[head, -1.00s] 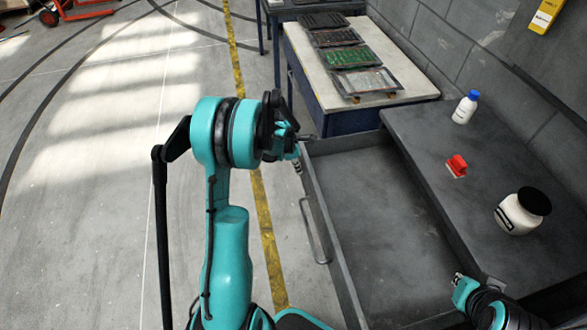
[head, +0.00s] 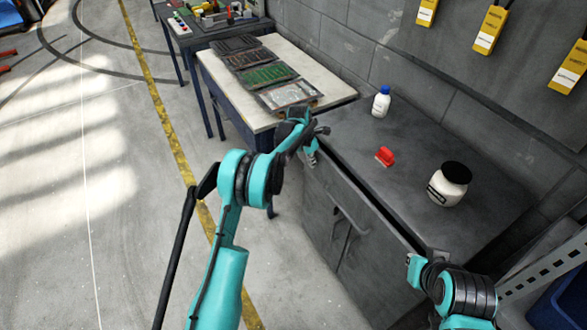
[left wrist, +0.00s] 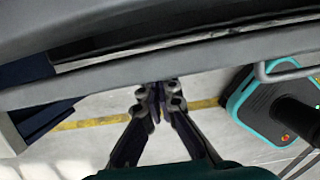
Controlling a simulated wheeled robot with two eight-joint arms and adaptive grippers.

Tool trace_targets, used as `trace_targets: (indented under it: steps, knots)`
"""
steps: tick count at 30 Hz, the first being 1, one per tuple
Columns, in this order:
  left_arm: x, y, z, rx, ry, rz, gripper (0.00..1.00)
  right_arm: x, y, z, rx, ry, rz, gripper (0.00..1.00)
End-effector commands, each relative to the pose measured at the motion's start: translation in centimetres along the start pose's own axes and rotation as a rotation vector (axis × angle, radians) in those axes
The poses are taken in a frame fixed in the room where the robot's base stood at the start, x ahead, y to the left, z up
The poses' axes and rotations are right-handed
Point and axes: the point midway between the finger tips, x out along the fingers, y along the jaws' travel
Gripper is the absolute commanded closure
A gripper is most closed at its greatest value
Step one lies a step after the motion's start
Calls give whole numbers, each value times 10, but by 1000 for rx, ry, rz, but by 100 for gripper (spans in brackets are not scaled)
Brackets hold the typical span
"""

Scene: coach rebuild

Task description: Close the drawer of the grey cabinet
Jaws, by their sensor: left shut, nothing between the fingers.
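The grey cabinet (head: 400,150) stands on the right in the head view. Its drawer (head: 327,187) is almost in, with a narrow dark gap between its front panel and the cabinet top. My left gripper (head: 313,150) is at the far end of the drawer front, shut and empty. In the left wrist view, its fingertips (left wrist: 158,86) are at the drawer's grey front edge (left wrist: 200,62); I cannot tell whether they touch. The drawer handle (left wrist: 285,73) shows at the right there. My right gripper (head: 414,270) is at the cabinet's near end, its fingers unclear.
On the cabinet top are a white bottle with a blue cap (head: 381,102), a red object (head: 384,156) and a white jar with a black lid (head: 449,184). A table (head: 330,88) with trays stands beyond. The floor (head: 110,230) on the left is clear.

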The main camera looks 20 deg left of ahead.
Motion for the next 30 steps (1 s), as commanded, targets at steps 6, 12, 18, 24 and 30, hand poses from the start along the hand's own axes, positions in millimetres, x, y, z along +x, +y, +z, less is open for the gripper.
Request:
trace_targets:
  steps: [6, 12, 18, 24, 30]
  knots:
    - [7, 0, 29, 1, 0, 1, 100, -3, 0, -2, 0, 0, 0, 100]
    - [9, 0, 37, 1, -1, 1, 100, -3, 0, -2, 0, 0, 0, 100]
    - [9, 0, 39, 1, -4, 2, 100, -3, 0, -2, 0, 0, 0, 100]
    - [9, 0, 39, 2, -6, 1, 100, -3, 0, -2, 0, 0, 0, 100]
    - [5, 11, 21, 1, -3, 1, 100, -1, 0, -1, 0, 0, 0, 100]
